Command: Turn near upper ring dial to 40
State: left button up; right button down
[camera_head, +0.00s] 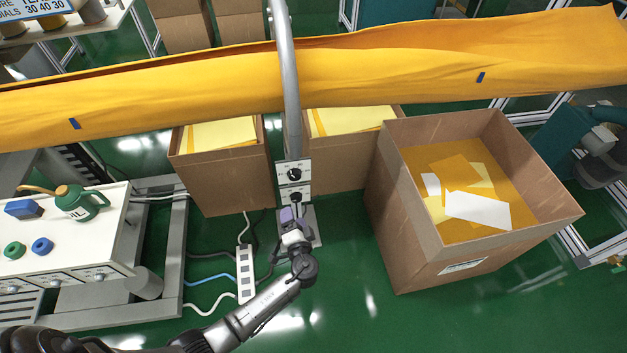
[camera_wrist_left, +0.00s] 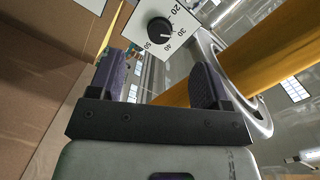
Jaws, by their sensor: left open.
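A white dial panel (camera_head: 306,166) sits on the grey post, with a black upper knob (camera_head: 294,174) and a second black knob (camera_head: 294,198) below it. The left wrist view shows one black knob (camera_wrist_left: 160,29) with the numbers 20, 30, 40 and 50 around it. Its pale mark seems to lie on the 30 to 40 side; the exact reading is too small to tell. My left gripper (camera_head: 291,214) is just below the panel in the head view. In the left wrist view its fingers (camera_wrist_left: 160,72) are apart and empty, with the knob beyond the tips.
A large cardboard box (camera_head: 405,240) with sheets stands at right, smaller boxes (camera_head: 225,185) behind. A power strip (camera_head: 245,270) lies left of the post. A white workbench (camera_head: 110,235) is at left. A sign (camera_head: 30,8) shows 30 40 30.

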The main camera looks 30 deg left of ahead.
aim_at(294, 178)
pick_arm(q)
jog(key=w+a+b, duration=0.1)
jog(key=w+a, duration=0.1)
jog(key=w, duration=0.1)
jog(key=w+a+t+b, duration=0.1)
jog(key=w+a, duration=0.2)
jog(key=w, duration=0.1)
jog(key=w+a+r+n+t+h+b, duration=0.1)
jog(key=w+a, duration=0.1)
jog(key=w, duration=0.1)
jog(key=shift+w+a+b, duration=0.2)
jog(key=shift+w+b, duration=0.1)
jog(key=shift+b, duration=0.1)
jog(key=shift+w+a, duration=0.4)
jog(key=shift+a, duration=0.05)
pick_arm(e)
jog(key=shift+s+a+f, duration=0.1)
jog(key=shift+a+f, duration=0.1)
jog(key=shift+f, duration=0.55)
jog(key=shift+s+a+f, duration=0.15)
jog(key=shift+f, duration=0.55)
jog(key=shift+s+a+f, duration=0.1)
jog(key=shift+a+f, duration=0.1)
jog(key=shift+f, duration=0.55)
pick_arm(q)
jog(key=shift+c, duration=0.5)
jog(key=c, duration=0.8)
jog(key=shift+r, duration=0.1)
